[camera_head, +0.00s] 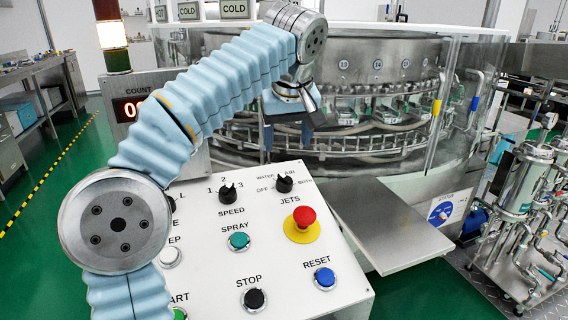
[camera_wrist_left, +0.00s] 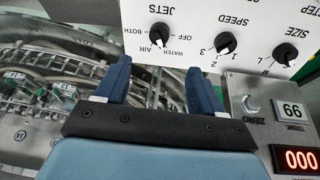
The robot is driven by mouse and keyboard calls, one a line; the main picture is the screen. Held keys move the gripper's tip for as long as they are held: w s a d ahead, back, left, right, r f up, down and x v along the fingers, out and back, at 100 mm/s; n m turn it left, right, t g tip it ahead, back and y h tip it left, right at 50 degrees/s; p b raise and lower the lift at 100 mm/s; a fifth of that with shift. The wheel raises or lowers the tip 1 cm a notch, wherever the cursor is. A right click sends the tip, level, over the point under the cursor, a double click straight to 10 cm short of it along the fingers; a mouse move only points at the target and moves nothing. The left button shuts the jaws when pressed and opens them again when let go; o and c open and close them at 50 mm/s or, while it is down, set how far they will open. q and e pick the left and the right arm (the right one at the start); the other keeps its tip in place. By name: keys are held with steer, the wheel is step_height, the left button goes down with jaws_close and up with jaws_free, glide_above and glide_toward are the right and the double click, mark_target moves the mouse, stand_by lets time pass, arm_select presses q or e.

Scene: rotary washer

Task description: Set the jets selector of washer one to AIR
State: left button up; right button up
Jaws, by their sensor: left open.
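The jets selector (camera_head: 285,183) is a black rotary knob at the top right of the white sloped panel (camera_head: 215,270). Labels OFF, WATER, AIR and BOTH surround it. Its pointer appears to lean toward WATER, though the mark is small. The knob also shows at the top of the left wrist view (camera_wrist_left: 158,34), upside down. My left gripper (camera_head: 288,132) is open and empty, above and behind the selector, apart from it. In the left wrist view its two blue fingers (camera_wrist_left: 160,78) are spread below the knob. My right gripper is out of view.
The speed knob (camera_head: 228,193) sits left of the selector. A red emergency button (camera_head: 304,217) is just below it, with spray (camera_head: 238,241), stop (camera_head: 253,299) and reset (camera_head: 324,278) buttons lower. The glass-fronted rotary washer (camera_head: 390,75) stands behind. A metal shelf (camera_head: 390,230) is at right.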

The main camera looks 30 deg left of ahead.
mark_target(285, 176)
arm_select(q)
steer(key=x, duration=1.4)
steer(key=shift+w+r, duration=0.1)
steer(key=shift+w, duration=0.1)
steer(key=c, duration=1)
steer(key=shift+c, duration=0.2)
steer(key=shift+m, duration=0.4)
steer(key=m+h, duration=0.1)
steer(key=m, duration=0.3)
steer(key=shift+r+m, duration=0.1)
steer(key=shift+m, duration=0.3)
steer(key=m, duration=0.5)
steer(key=shift+w+h, duration=0.1)
steer(key=shift+h, duration=0.2)
steer(key=shift+m, duration=0.3)
